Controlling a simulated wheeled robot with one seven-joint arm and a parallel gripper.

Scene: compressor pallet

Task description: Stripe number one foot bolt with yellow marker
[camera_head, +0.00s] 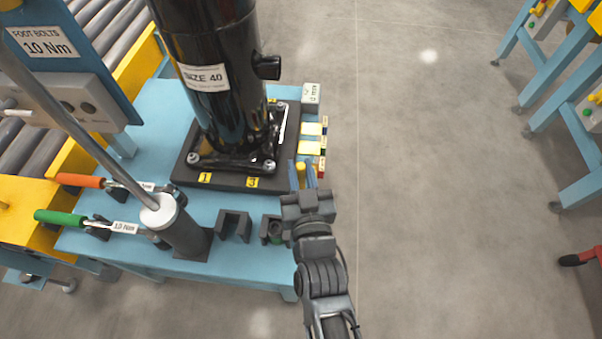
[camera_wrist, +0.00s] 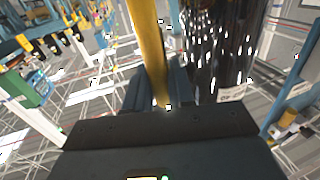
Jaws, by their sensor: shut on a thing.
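My gripper (camera_head: 303,178) is shut on the yellow marker (camera_head: 300,171), which stands between its blue fingers beside the front right of the black base. In the wrist view the yellow marker (camera_wrist: 148,45) runs up from between the fingers. The black compressor (camera_head: 205,75) stands on the base plate (camera_head: 225,181). The number one label (camera_head: 205,178) is yellow, at the plate's front left. The number one foot bolt (camera_head: 193,158) sits just behind it, left of my gripper and apart from it. A number 3 label (camera_head: 252,183) is nearer my gripper. The marker tip is hard to make out.
The blue bench (camera_head: 150,253) carries a grey post (camera_head: 183,232), a U-shaped holder (camera_head: 233,226) and a dark cup holder (camera_head: 270,228). Orange-handled (camera_head: 80,180) and green-handled (camera_head: 58,217) wrenches lie at left. Small coloured blocks (camera_head: 308,148) line the right edge. Open floor (camera_head: 430,170) lies beyond.

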